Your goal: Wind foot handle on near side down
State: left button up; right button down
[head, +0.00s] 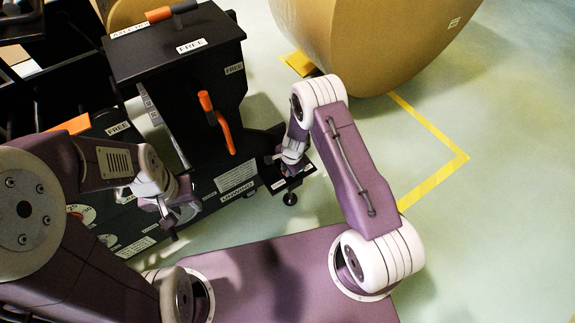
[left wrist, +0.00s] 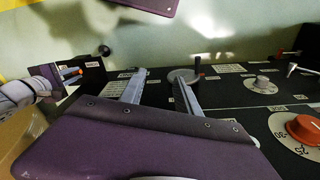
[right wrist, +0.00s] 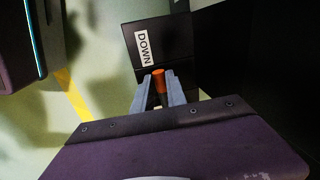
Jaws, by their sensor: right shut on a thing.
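The foot handle's orange grip (right wrist: 158,76) sits between the fingers of my right gripper (right wrist: 158,98) in the right wrist view, and the fingers are shut on it. A white DOWN label (right wrist: 143,48) is on the black plate just beyond it. In the head view my right gripper (head: 280,160) is low at the machine's near right corner, over a black foot bracket (head: 307,169) with a round foot (head: 290,199) below; the grip is hidden there. My left gripper (head: 172,214) is open and empty over the machine's near side; its fingers stand apart in the left wrist view (left wrist: 160,88).
The black machine (head: 170,60) has an orange lever (head: 220,125) on its side and labels marked FREE and UNWIND. A big brown roll (head: 370,40) stands at the back right. Yellow tape (head: 435,135) marks the floor; the floor at right is clear.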

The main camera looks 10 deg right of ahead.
jog(key=shift+m+p, duration=0.4)
jog(key=shift+p, duration=0.05)
jog(key=c, duration=1.3)
grip_release()
jog(key=shift+c, duration=0.2)
notch_tip(320, 180, up, 9)
jog(key=s+p, duration=0.1)
jog(key=p, duration=0.3)
jog(key=shift+s+d, duration=0.25)
jog(key=shift+s, duration=0.05)
jog(key=shift+f, duration=0.15)
